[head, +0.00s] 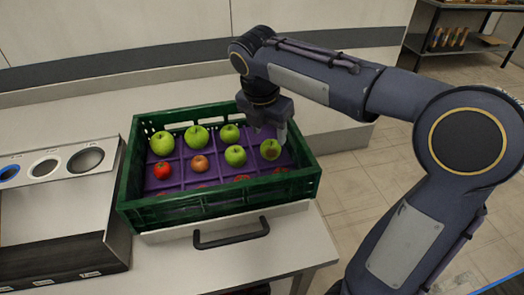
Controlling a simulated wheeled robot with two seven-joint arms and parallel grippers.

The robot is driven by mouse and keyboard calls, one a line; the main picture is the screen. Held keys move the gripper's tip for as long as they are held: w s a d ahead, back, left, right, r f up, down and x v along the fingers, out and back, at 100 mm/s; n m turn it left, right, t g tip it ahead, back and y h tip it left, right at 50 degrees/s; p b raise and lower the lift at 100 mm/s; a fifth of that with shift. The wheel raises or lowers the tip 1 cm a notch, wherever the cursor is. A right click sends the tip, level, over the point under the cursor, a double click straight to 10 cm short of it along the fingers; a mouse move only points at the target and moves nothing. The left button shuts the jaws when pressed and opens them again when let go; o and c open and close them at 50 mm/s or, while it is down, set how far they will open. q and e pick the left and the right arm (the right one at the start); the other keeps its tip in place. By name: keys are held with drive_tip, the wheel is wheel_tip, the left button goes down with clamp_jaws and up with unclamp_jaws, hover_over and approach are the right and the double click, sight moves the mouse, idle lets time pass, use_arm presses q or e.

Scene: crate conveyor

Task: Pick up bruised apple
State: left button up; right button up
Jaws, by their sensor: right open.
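A green crate (215,203) holds a purple divided tray (216,166) with several apples. The bruised apple (270,149) is green with a brownish patch and sits in the right part of the tray. My right gripper (271,131) reaches down from above, open, its fingers just above and around the top of this apple. Contact with it cannot be told. Other green apples, a red apple (161,171) and an orange-red apple (200,164) sit in the other compartments. The front-row apples are partly hidden by the crate's front wall. My left gripper is not in view.
The crate stands on a light table with a black handle (231,236) in front. To the left is a box with round holes (46,167) in its top panel. A shelf (462,41) stands far right.

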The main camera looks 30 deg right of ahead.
sight(270, 144)
drive_tip(key=shift+w+f+n, duration=0.3)
drive_tip(key=shift+w+f, duration=0.2)
drive_tip(key=shift+s+d+f, duration=0.1)
drive_tip(key=shift+f, duration=0.2)
drive_tip(key=x, duration=0.6)
drive_tip(key=shift+d+f+b, duration=0.1)
drive_tip(key=shift+b, duration=0.25)
drive_tip(key=c, duration=0.6)
